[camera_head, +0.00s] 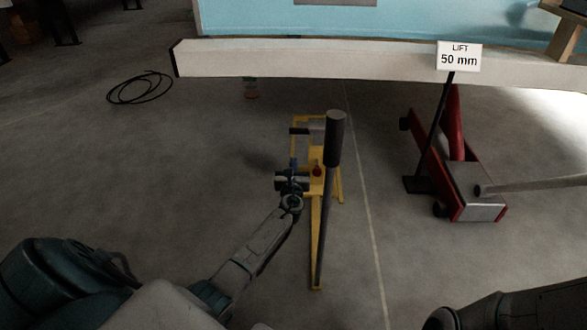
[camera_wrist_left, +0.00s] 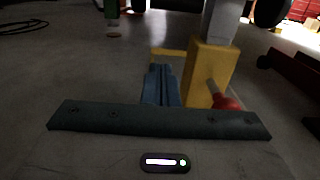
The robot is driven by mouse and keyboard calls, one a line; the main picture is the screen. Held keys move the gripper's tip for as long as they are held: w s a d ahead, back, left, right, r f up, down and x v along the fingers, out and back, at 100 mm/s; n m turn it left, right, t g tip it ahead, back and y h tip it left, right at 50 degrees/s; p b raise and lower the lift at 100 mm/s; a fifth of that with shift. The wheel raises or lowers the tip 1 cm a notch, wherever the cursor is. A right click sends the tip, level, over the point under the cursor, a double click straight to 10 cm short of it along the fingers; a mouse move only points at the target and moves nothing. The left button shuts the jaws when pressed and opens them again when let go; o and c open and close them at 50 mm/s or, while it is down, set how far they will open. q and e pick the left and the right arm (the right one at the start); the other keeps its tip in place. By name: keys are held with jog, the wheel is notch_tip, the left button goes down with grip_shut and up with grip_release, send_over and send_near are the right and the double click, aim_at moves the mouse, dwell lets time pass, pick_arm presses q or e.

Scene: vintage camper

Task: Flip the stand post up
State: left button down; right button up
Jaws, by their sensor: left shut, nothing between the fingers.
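The yellow stand (camera_head: 316,215) is on the floor ahead, with a red knob (camera_head: 317,171) on its side. A long grey bar with a thick dark upper end (camera_head: 335,140) runs along it in the head view; I cannot tell how they join. In the left wrist view, a grey post (camera_wrist_left: 221,20) rises out of the yellow sleeve (camera_wrist_left: 208,70), with the red knob (camera_wrist_left: 228,103) sticking out on a pin. My left gripper (camera_head: 291,180) is shut and empty, just left of the sleeve; its blue fingers (camera_wrist_left: 161,84) also show in the left wrist view. My right gripper is out of view.
A red floor jack (camera_head: 468,185) stands at right, near a black-posted sign (camera_head: 459,57) reading LIFT 50 mm. A pale beam (camera_head: 300,62) crosses below the blue camper body (camera_head: 260,18). A black cable coil (camera_head: 140,88) lies far left. The floor left of the stand is clear.

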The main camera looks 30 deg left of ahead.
pick_arm(q)
jog(key=w+a+r+b, duration=0.2)
jog(key=w+a+r, duration=0.1)
jog(key=w, duration=0.3)
jog(key=shift+a+r, duration=0.4)
jog(key=shift+r, duration=0.1)
jog(key=shift+r, duration=0.1)
notch_tip(320, 180, up, 7)
jog(key=p, duration=0.7)
jog(key=shift+f, duration=0.2)
jog(key=shift+w, duration=0.1)
